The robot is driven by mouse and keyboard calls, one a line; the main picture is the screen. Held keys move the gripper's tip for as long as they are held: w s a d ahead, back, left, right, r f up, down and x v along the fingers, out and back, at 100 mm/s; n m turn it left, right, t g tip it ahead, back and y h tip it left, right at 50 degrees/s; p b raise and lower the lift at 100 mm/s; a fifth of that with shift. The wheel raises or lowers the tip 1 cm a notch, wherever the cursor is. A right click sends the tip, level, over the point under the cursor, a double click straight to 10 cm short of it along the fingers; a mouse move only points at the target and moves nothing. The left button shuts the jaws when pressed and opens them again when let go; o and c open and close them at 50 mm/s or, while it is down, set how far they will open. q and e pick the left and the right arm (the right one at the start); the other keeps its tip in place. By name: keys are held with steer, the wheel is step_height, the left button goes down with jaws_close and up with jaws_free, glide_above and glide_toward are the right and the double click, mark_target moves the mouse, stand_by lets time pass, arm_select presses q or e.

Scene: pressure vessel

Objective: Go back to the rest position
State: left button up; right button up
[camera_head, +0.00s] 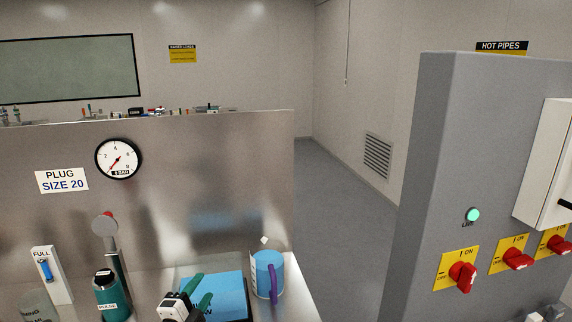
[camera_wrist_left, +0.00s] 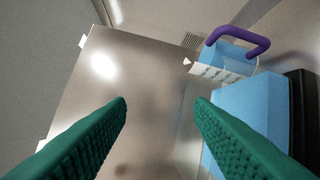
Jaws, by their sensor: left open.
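My left gripper (camera_head: 202,288) is low in the head view, with its green fingers spread apart over a blue block (camera_head: 230,282). In the left wrist view the two green textured fingers stand wide apart, with nothing between the fingertips (camera_wrist_left: 161,102). The blue block also shows in the left wrist view (camera_wrist_left: 250,104), to the right of the fingers. A blue jug with a purple handle (camera_head: 268,275) stands just right of the block. Its purple handle shows at the top right of the left wrist view (camera_wrist_left: 238,42). My right gripper does not show.
A steel panel (camera_head: 200,170) with a gauge (camera_head: 118,158) rises behind the steel worktop. A teal bottle (camera_head: 110,296) and a white FULL gauge (camera_head: 48,274) stand at the left. A grey cabinet (camera_head: 420,180) with red switches (camera_head: 463,277) stands at the right. Floor shows between.

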arm_select(q)
steer(key=s+f+n+g+y, duration=0.1)
steer(key=s+f+n+g, duration=0.4)
steer(key=s, duration=0.7)
steer(key=s+a+f+n+g+y, duration=0.15)
steer(key=s+f+n+g, duration=0.35)
steer(key=s, duration=0.7)
steer(key=s+d+f+n+g+y, duration=0.1)
steer(key=s+f+n+g, duration=0.4)
steer(key=s, duration=0.7)
steer(key=s+a+f+b+x, duration=0.1)
steer(key=s+x, duration=0.2)
steer(key=x, duration=1)
steer(key=s+x, duration=0.3)
steer(key=x, duration=0.9)
steer(key=s+a+f+g+b, duration=0.1)
steer(key=s+a+f, duration=0.2)
steer(key=s+f, duration=1.4)
step_height(320, 180, down, 2)
steer(key=shift+a+f+g, duration=0.2)
steer(key=shift+a+g, duration=0.05)
steer(key=shift+g, duration=0.05)
